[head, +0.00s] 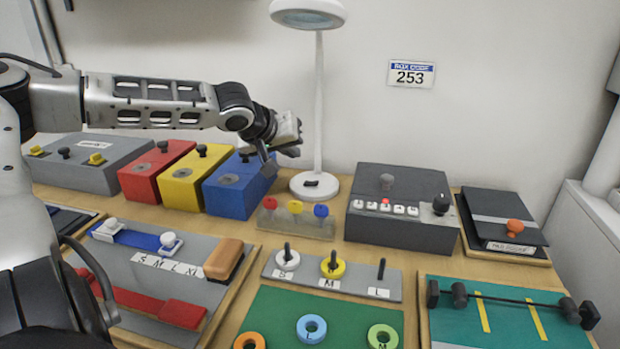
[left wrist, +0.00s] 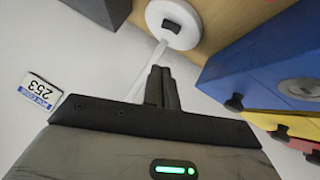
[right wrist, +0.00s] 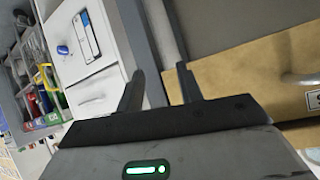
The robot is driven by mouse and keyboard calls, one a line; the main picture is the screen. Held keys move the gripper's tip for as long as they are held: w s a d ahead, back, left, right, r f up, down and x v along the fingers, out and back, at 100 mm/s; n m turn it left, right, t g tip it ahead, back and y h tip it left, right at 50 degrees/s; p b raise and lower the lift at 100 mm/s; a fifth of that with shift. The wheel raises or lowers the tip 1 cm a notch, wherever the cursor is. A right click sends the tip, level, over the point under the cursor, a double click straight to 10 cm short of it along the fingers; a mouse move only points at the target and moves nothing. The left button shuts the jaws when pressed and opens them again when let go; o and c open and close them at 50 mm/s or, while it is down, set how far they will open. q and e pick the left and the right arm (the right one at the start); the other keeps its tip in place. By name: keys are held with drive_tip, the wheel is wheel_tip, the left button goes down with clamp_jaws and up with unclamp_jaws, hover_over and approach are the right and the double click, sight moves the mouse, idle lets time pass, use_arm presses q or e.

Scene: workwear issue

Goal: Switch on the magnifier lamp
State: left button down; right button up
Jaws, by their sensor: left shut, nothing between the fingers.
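The white magnifier lamp (head: 319,110) stands at the back of the bench, with its round head (head: 308,14) at the top edge of the head view. A small dark switch (head: 311,183) sits on its round base (head: 316,194). The switch (left wrist: 172,25) and base (left wrist: 153,18) also show in the left wrist view, beyond the fingertips. My left gripper (head: 284,160) is shut and empty, above and left of the base, apart from the switch. My right gripper (right wrist: 158,75) is open and empty in the right wrist view, away from the lamp. I cannot tell whether the lamp is lit.
A blue box (head: 238,184) stands close left of the lamp base, beside yellow and red boxes. A peg block (head: 295,218) with coloured knobs stands in front. A grey control box (head: 398,235) stands to the right. The right wrist view shows white drawers (right wrist: 95,45).

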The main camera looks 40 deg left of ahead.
use_arm(q)
drive_tip(key=b, duration=0.2)
hover_over(311, 183)
drive_tip(key=s, duration=0.2)
wheel_tip(311, 183, down, 4)
drive_tip(key=shift+f, duration=0.25)
drive_tip(key=shift+w+d+f+b, duration=0.1)
drive_tip(key=shift+d+f+b, duration=0.15)
drive_tip(key=shift+f, duration=0.35)
drive_tip(key=shift+d+f+b, duration=0.1)
drive_tip(key=shift+f+b, duration=0.1)
drive_tip(key=shift+f, duration=0.4)
drive_tip(key=shift+w+d+f, duration=0.1)
drive_tip(key=shift+f, duration=0.2)
drive_tip(key=shift+d+f, duration=0.15)
use_arm(e)
drive_tip(key=shift+a+f, duration=0.1)
drive_tip(key=shift+f, duration=0.6)
